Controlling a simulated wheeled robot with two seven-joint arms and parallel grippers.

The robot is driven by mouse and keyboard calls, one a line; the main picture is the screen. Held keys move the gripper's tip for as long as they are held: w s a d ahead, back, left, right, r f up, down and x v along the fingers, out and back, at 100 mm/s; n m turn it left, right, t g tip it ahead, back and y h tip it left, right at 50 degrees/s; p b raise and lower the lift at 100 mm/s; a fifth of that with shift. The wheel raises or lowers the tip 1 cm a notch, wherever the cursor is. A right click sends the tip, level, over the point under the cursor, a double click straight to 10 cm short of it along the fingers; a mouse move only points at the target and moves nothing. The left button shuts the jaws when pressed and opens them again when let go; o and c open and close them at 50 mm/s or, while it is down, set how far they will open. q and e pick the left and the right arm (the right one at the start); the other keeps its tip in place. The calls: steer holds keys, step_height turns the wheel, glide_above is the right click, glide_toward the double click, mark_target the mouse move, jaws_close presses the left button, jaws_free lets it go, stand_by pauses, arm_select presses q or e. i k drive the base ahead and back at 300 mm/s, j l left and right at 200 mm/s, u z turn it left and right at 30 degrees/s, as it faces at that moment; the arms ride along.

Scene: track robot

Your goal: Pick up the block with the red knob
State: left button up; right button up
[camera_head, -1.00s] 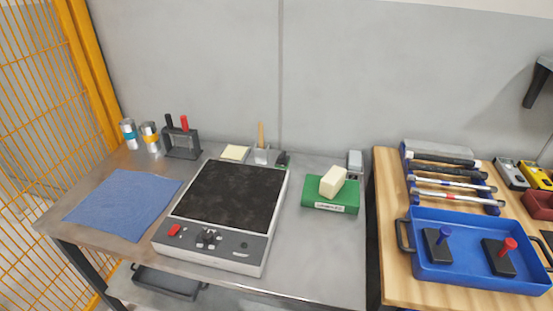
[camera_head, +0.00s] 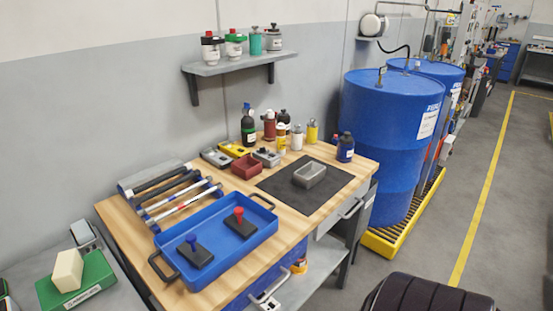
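The block with the red knob (camera_head: 241,222) is a dark flat block with an upright red knob. It lies in the right part of the blue tray (camera_head: 262,239) on the wooden bench. A similar dark block with a blue knob (camera_head: 196,254) lies in the same tray, to its left and nearer to me. The two blocks are apart. Neither of my grippers shows in the view.
Rods on a rack (camera_head: 172,192) lie behind the tray. A black mat (camera_head: 330,186) with a grey container (camera_head: 309,175) is to its right. Bottles stand at the bench's back. Blue drums (camera_head: 385,130) stand beyond, with open floor (camera_head: 425,225) at right.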

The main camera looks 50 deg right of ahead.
mark_target(243, 227)
steer(key=z, duration=1.3)
steer(key=i+l, duration=0.1)
steer(key=l, duration=0.15)
steer(key=i+l, duration=0.1)
steer(key=l, duration=0.15)
steer(key=i+l+u, duration=0.1)
steer(key=l+u, duration=0.45)
steer(key=u, duration=0.2)
steer(key=l+u, duration=0.35)
